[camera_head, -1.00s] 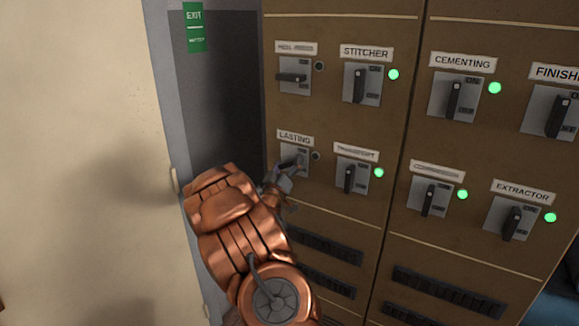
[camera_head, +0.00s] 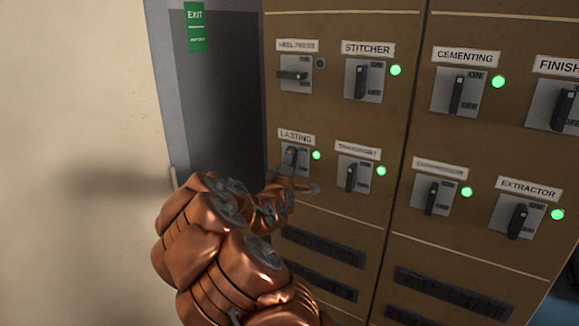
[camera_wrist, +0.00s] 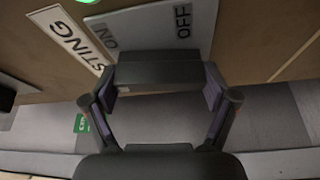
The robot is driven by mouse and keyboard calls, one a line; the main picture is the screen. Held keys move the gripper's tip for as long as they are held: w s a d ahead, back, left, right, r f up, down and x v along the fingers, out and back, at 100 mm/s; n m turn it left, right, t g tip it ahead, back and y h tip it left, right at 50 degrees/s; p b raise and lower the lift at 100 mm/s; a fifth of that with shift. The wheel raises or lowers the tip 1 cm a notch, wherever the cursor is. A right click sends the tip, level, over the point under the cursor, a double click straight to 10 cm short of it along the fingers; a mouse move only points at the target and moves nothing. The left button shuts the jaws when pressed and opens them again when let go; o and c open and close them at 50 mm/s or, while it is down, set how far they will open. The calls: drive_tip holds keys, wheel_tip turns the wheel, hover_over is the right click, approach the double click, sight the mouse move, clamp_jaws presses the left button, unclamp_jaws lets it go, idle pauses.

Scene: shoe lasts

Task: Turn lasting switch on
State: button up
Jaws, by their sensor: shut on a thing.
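The lasting switch (camera_head: 302,163) is on the cabinet's lower left, under its LASTING label (camera_head: 296,138). Its dark handle (camera_head: 291,156) appears upright and is partly hidden by my gripper. The lasting lamp (camera_head: 316,155) glows green. My gripper (camera_wrist: 158,88) is shut on the dark handle (camera_wrist: 158,68), one finger at each end of it in the wrist view. The ON and OFF plate (camera_wrist: 155,30) shows behind the handle.
The heel press switch (camera_head: 296,75) above has a level handle and a dark lamp. The transport switch (camera_head: 354,174) is close on the right with a green lamp. Stitcher, cementing and extractor lamps are green. A grey door frame stands left of the cabinet.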

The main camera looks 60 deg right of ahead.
drive_tip(key=shift+f+n, duration=0.2)
drive_tip(key=shift+n, duration=0.6)
drive_tip(key=shift+y, duration=0.3)
drive_tip(key=o, duration=0.9)
drive_tip(key=shift+w, duration=0.1)
drive_tip(key=shift+o, duration=0.2)
drive_tip(key=shift+r, duration=0.1)
drive_tip(key=v, duration=0.7)
drive_tip(key=shift+a, duration=0.3)
